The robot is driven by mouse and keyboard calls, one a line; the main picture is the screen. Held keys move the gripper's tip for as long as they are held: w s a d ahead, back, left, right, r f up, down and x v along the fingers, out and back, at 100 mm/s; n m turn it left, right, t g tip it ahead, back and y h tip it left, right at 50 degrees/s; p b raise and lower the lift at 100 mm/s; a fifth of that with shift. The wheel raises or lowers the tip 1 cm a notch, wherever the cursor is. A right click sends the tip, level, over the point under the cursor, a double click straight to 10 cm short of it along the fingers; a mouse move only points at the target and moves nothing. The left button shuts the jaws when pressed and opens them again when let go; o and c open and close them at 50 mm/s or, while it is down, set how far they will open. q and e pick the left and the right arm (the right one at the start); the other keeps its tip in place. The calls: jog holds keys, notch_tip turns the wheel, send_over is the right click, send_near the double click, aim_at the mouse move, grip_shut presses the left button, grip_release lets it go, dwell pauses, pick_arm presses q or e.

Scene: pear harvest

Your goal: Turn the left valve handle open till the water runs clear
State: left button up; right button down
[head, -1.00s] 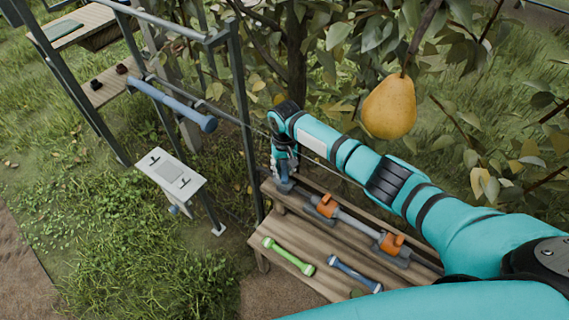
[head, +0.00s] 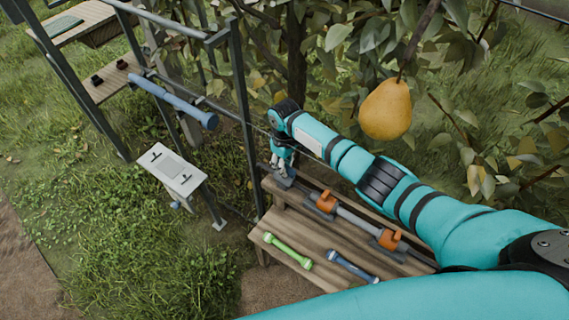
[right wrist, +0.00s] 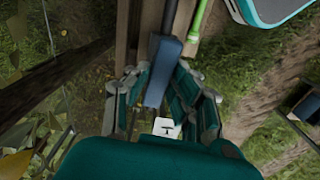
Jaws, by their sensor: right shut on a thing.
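A white panel (head: 172,172) with two black T-shaped handles stands on the left; its left handle (head: 156,156) is farther back. A grey pipe (head: 358,222) lies along the wooden bench, with a left orange fitting (head: 326,202) and a right orange fitting (head: 389,239). I cannot tell which parts are the valves; no running water shows. My right gripper (head: 284,164) is at the pipe's left end. In the right wrist view its fingers (right wrist: 160,98) are shut on a blue-grey block (right wrist: 163,70). My left gripper is out of view.
A green bar (head: 288,251) and a blue bar (head: 352,266) lie on the bench (head: 310,240). A pear (head: 385,110) hangs above my right arm. Grass is open around the white panel.

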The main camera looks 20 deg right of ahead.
jog(key=shift+n, duration=0.6)
jog(key=c, duration=1.2)
grip_release()
jog(key=shift+o, duration=0.2)
jog(key=shift+r, duration=0.1)
notch_tip(320, 180, up, 12)
